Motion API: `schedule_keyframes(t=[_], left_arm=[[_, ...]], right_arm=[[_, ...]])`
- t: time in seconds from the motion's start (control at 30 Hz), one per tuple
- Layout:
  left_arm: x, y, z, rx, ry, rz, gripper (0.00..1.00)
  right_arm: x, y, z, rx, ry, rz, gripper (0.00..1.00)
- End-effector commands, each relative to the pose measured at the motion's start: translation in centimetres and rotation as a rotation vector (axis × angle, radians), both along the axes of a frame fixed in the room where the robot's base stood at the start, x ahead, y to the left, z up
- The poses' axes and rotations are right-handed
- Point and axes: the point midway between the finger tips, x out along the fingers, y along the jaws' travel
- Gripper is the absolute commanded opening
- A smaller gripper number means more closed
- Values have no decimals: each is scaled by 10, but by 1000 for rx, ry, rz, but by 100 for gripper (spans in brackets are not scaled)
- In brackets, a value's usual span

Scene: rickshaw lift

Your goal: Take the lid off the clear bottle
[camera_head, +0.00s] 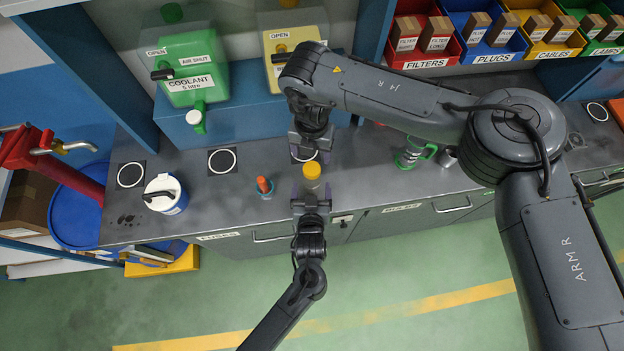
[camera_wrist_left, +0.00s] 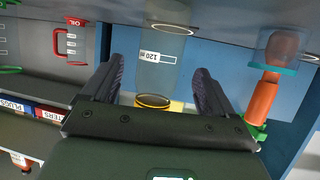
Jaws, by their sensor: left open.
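The clear bottle (camera_head: 312,186) stands on the grey bench top with a yellow lid (camera_head: 312,171) on it. My left gripper (camera_head: 312,194) comes from the front, open, with its fingers on either side of the bottle. In the left wrist view the bottle (camera_wrist_left: 165,60), marked 120, and its yellow lid (camera_wrist_left: 152,100) show upside down between the spread fingers. I cannot tell whether a finger touches it. My right gripper (camera_head: 311,152) is just behind the lid, pointing down, with its fingers apart and nothing seen between them.
A small orange-topped bottle (camera_head: 264,187) stands left of the clear bottle. A white jar (camera_head: 165,194) is farther left. A green mug (camera_head: 414,152) and a grey cup (camera_head: 447,157) stand to the right. Green (camera_head: 193,68) and yellow canisters (camera_head: 291,45) are behind.

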Motion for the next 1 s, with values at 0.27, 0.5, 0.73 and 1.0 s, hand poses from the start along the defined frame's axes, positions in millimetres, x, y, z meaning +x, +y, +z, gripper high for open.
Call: schedule_keyframes(t=[0.27, 0.5, 0.73, 1.0], left_arm=[[32, 0, -13, 2, 0, -1, 87], [42, -1, -17, 0, 0, -1, 87], [42, -1, -18, 0, 1, -1, 87], [42, -1, -18, 0, 1, -1, 52]], right_arm=[[0, 0, 0, 0, 0, 0, 72], [0, 0, 0, 0, 0, 0, 72], [0, 0, 0, 1, 0, 0, 72], [0, 0, 0, 0, 0, 0, 72]])
